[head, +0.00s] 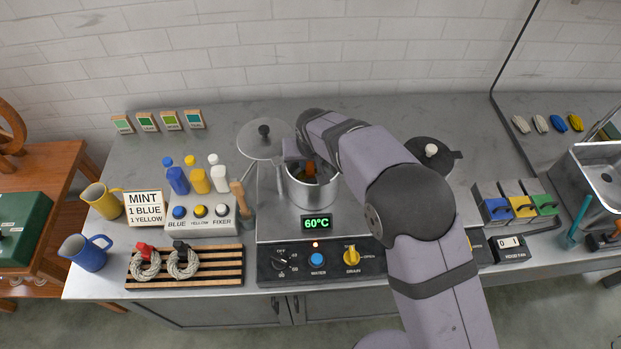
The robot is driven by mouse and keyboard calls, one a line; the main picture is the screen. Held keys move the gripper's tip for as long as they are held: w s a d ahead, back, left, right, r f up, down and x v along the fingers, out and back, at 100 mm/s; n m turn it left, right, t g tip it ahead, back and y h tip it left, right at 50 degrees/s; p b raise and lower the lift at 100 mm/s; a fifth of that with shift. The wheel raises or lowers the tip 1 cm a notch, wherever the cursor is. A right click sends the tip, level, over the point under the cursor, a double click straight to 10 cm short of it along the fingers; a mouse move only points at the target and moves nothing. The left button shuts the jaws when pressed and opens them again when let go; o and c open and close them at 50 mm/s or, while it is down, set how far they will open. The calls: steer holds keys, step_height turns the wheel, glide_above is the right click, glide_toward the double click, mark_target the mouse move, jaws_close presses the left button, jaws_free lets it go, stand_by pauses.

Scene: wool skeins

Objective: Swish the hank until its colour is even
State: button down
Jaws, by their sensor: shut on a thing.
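A steel pot (313,194) stands on the heating unit, whose display reads 60°C. My gripper (306,163) reaches down into the pot's mouth and is largely hidden by my own arm. It is shut on an orange-brown piece (310,169), which looks like the clip of a hank. Yellowish-brown liquid shows in the small part of the pot's inside that I can see. The hank's yarn is hidden by the pot and my arm, so I cannot tell its colour or evenness.
Two pale hanks (146,265) with red and black clips lie on a slatted wooden rack (225,265). A glass lid (262,140) is behind left of the pot, a dark lid (428,152) to its right. Bottles, jugs and a MINT card (146,208) stand at left; a sink is far right.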

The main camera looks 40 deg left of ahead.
steer(key=shift+w+r, duration=0.1)
steer(key=shift+w+d+r+p, duration=0.4)
steer(key=shift+d+r+p, duration=0.1)
steer(key=shift+r, duration=0.1)
steer(key=shift+a+f, duration=0.1)
stand_by(0.5)
steer(key=shift+s+a+f+b, duration=0.4)
steer(key=shift+s+f+b, duration=0.1)
steer(key=shift+f+b, duration=0.15)
steer(key=shift+r, duration=0.15)
steer(key=shift+w+d+r+p, duration=0.5)
steer(key=shift+w+r, duration=0.05)
steer(key=shift+r, duration=0.1)
